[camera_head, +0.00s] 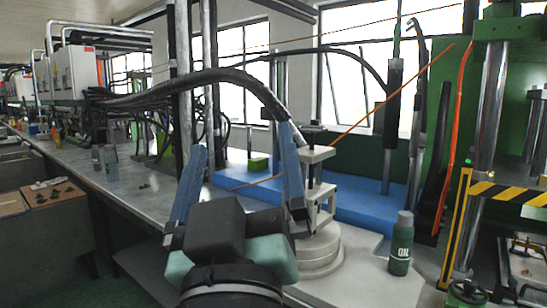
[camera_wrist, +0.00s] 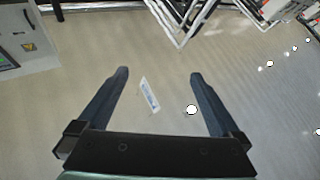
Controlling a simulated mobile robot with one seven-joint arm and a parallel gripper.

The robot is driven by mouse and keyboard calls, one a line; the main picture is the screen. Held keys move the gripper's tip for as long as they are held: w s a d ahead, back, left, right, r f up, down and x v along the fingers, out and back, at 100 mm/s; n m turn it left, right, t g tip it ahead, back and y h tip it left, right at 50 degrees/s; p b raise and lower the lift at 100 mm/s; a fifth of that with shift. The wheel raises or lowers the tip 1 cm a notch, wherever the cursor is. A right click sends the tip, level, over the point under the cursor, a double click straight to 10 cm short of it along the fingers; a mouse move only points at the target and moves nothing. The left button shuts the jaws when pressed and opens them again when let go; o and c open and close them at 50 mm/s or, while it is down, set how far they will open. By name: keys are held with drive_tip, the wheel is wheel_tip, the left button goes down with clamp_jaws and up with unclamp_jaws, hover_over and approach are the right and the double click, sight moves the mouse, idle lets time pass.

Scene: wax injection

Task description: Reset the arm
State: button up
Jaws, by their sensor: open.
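My gripper (camera_head: 241,140) is raised in front of the workbench in the head view, with its two blue-grey fingers pointing up and spread apart. The gap between them is empty. In the wrist view my gripper (camera_wrist: 159,73) also shows wide open, with nothing held. My wrist and dark gripper body fill the lower middle of the head view. The right finger overlaps the white clamp fixture (camera_head: 318,155) in the picture; whether they touch cannot be told.
A green bottle (camera_head: 401,246) stands right of the round base (camera_head: 318,252). A blue base (camera_head: 370,207) lies behind. A press with a striped bar (camera_head: 510,193) is at right. The long grey bench (camera_head: 125,180) runs back left, with bottles (camera_head: 111,163).

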drive_tip(key=s+d+r+m+t+h, duration=0.1)
drive_tip(key=s+d+r+m+t, duration=0.2)
drive_tip(key=s+r, duration=0.4)
drive_tip(key=shift+s+r+m+t, duration=0.2)
drive_tip(key=shift+r+m+t, duration=0.1)
drive_tip(key=shift+m, duration=0.2)
drive_tip(key=shift+d+r, duration=0.1)
drive_tip(key=shift+r, duration=0.05)
